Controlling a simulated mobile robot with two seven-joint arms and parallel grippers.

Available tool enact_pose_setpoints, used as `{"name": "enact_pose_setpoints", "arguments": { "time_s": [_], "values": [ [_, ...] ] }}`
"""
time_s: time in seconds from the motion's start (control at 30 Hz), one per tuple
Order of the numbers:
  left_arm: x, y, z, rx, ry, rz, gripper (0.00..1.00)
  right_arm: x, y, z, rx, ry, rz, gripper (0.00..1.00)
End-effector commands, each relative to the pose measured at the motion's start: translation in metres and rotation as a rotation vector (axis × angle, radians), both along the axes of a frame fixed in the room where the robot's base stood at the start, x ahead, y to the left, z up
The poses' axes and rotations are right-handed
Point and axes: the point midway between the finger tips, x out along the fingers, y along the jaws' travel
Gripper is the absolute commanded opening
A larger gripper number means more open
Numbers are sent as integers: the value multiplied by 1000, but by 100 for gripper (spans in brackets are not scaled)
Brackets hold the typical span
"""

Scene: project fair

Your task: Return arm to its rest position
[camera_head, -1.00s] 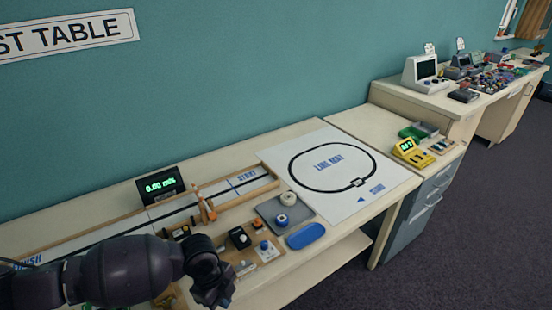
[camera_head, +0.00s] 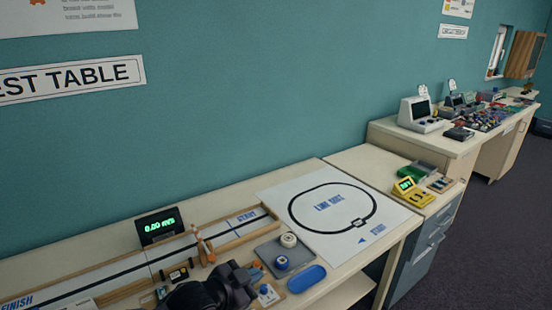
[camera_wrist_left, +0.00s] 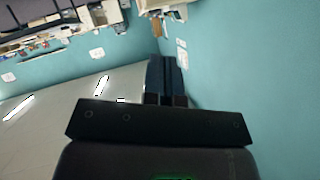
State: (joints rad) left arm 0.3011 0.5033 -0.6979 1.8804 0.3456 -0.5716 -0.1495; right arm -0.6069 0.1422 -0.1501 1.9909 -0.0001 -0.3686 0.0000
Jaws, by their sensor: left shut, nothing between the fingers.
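My left gripper (camera_head: 236,282) shows at the bottom of the head view, dark, over the near edge of the test table (camera_head: 388,240). In the left wrist view its fingers (camera_wrist_left: 166,80) are together with nothing between them, with the teal wall and pale ceiling behind. Part of my left arm is cut off by the lower edge of the head view. It hides some of the small parts on the table. My right gripper is not in view.
Behind are the track (camera_head: 225,233) and a green-lit display (camera_head: 160,226). The line robot sheet (camera_head: 300,228) lies right.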

Motion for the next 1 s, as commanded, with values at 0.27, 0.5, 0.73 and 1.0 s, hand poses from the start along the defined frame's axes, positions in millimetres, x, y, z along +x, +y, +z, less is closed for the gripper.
{"name": "enact_pose_setpoints", "arguments": {
  "time_s": [0.27, 0.5, 0.73, 1.0],
  "values": [
    [-19, 65, -10, -226, -32, 287, 0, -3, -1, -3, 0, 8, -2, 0],
    [-61, 139, -49, -266, -13, 529, 0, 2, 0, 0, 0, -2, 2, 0],
    [-132, 203, -105, -238, 99, 746, 0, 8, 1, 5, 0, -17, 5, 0],
    [-204, 223, -150, -216, 231, 858, 0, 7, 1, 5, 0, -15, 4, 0]
  ]
}}
